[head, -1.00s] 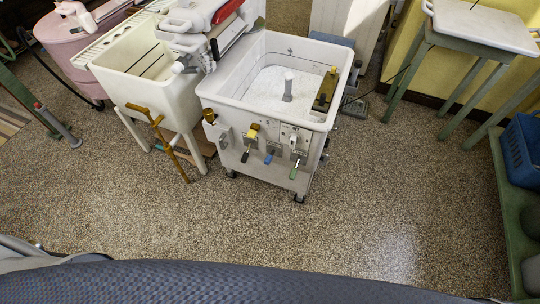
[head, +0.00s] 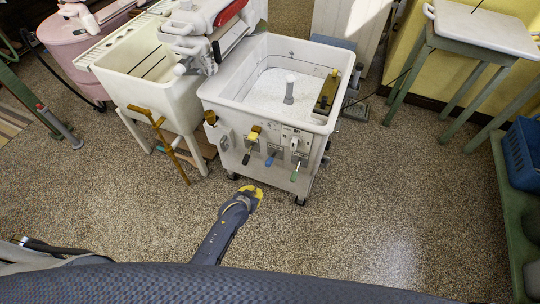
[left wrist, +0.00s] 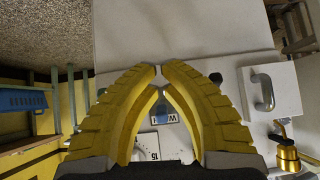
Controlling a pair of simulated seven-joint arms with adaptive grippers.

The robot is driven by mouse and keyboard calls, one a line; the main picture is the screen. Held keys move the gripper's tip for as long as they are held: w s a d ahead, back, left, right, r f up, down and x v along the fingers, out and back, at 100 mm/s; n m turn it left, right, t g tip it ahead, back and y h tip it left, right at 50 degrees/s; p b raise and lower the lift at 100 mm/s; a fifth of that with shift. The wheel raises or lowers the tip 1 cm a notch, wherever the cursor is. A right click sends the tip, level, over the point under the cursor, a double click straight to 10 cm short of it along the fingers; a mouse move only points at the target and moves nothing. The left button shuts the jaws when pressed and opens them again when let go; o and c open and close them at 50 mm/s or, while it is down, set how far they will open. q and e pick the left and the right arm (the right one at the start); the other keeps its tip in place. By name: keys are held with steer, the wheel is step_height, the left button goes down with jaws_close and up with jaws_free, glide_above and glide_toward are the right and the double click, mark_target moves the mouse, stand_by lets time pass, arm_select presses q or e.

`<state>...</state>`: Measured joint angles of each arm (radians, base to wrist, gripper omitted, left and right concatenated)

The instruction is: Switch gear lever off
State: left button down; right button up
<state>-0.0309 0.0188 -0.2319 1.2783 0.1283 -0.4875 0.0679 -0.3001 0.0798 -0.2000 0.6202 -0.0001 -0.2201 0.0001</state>
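The white wringer washer (head: 262,172) stands in the middle of the head view. Its front carries a lever with a black grip and yellow top (head: 250,145), a blue-tipped lever (head: 270,158) and a green-tipped lever (head: 295,172). I cannot tell which one is the gear lever. My left gripper (head: 256,192) is in front of and below these levers, apart from them. In the left wrist view its yellow fingers (left wrist: 160,72) have their tips almost together, with nothing between them. Behind them are the washer's white front and partly hidden labels. My right gripper is not in view.
A white box with a handle (left wrist: 271,90) and a brass fitting (left wrist: 287,155) are on the washer's front. A green-legged table (head: 485,30) is at right. The speckled floor (head: 370,220) is clear.

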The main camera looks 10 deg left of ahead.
arm_select(q)
steer(key=w+d+r+t, duration=0.1)
steer(key=w+r, duration=0.2)
steer(key=r, duration=0.6)
steer(key=w+d+r, duration=0.2)
steer(key=w+r, duration=0.2)
steer(key=r, duration=0.5)
steer(key=shift+d+r+t+h, duration=0.15)
steer(key=shift+r+t+h, duration=0.15)
steer(key=shift+t+h, duration=0.1)
steer(key=shift+w+f, duration=0.1)
glide_above(270, 159)
steer(key=f, duration=0.5)
steer(key=shift+w+d, duration=0.15)
steer(key=shift+w, duration=0.2)
step_height(270, 159, down, 2)
steer(key=shift+s, duration=0.1)
steer(key=shift+s+f, duration=0.2)
steer(key=shift+f, duration=0.35)
steer(key=shift+s+f, duration=0.2)
steer(key=shift+f, duration=0.3)
